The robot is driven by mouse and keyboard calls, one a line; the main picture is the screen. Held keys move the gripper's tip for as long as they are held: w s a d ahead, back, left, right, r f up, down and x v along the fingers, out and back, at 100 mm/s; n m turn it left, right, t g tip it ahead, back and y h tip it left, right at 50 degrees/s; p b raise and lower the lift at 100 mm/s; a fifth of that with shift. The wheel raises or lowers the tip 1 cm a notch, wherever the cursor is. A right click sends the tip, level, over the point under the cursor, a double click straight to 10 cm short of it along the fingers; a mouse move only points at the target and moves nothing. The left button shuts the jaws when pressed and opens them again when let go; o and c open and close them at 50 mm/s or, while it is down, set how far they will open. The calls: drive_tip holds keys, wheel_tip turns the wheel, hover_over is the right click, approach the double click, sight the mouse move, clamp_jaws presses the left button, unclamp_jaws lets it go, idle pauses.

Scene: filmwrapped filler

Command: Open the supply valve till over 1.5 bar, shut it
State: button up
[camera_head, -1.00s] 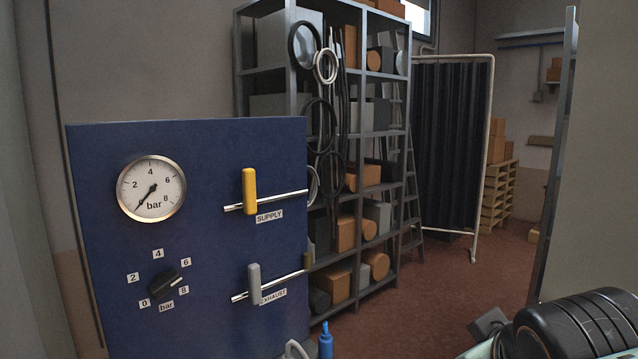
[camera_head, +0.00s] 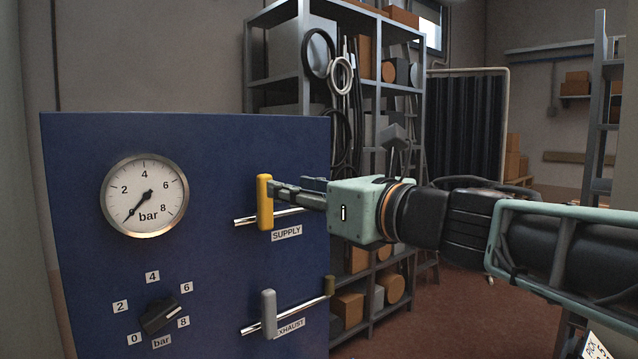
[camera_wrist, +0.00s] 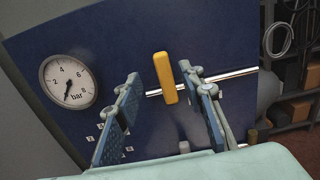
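The yellow supply valve lever (camera_head: 264,202) stands upright across its chrome pipe on the blue panel (camera_head: 80,260), above the SUPPLY label (camera_head: 287,233). It also shows in the wrist view (camera_wrist: 165,78). My gripper (camera_head: 285,188) is just right of the lever in the head view. The wrist view shows its two fingers open, with the lever in the gap between them; I cannot tell whether they touch it. The round gauge (camera_head: 145,195) has its needle pointing down-left, around zero; it also shows in the wrist view (camera_wrist: 70,80).
A grey exhaust lever (camera_head: 269,313) stands upright across a lower pipe. A black knob (camera_head: 158,316) with a bar scale points right, between 6 and 8. A loaded shelf (camera_head: 282,78) with hanging hoses stands behind the panel. A dark folding screen (camera_head: 465,125) stands farther back.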

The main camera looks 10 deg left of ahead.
sight(265, 202)
drive_tip(key=p+x, duration=0.1)
drive_tip(key=x, duration=0.9)
drive_tip(key=shift+d, duration=0.1)
clamp_jaws()
